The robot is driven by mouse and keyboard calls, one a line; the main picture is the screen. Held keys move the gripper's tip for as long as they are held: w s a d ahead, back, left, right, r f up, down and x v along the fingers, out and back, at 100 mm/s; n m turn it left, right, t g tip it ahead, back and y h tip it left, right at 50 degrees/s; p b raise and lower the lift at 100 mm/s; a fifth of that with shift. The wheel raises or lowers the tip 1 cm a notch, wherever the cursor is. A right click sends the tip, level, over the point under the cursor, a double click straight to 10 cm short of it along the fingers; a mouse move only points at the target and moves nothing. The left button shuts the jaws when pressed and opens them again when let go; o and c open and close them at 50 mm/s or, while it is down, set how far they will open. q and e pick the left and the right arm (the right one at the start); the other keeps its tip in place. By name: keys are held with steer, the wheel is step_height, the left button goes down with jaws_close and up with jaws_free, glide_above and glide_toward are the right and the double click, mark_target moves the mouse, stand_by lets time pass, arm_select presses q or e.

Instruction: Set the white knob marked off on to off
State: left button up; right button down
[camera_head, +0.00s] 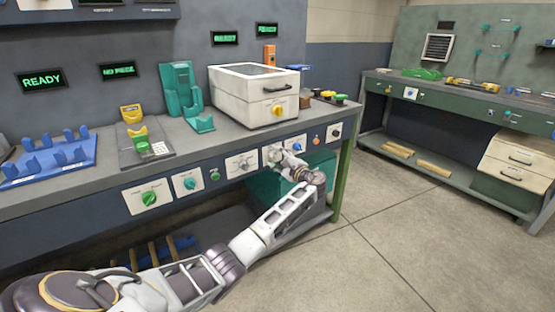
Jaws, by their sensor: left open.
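A white knob (243,164) sits on a pale plate on the front panel of the grey workbench (75,190). Its lettering is too small to read, and I cannot tell which way it points. My left arm reaches in from the lower left. Its gripper (274,156) is at the front panel, just right of this knob, in front of another pale plate that it partly hides. I cannot tell whether the fingers touch anything there. The gripper is open. My right gripper is not in view.
Along the panel are a green knob (149,198), a teal knob (190,184), a green button (215,175), a blue knob (297,147), an orange button (316,140) and a black knob (335,131). A white box (238,105) stands above. The floor (390,240) at right is clear.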

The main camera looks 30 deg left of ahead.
arm_select(q)
steer(key=v, duration=1.1)
steer(key=shift+d, duration=0.4)
steer(key=shift+s, duration=0.1)
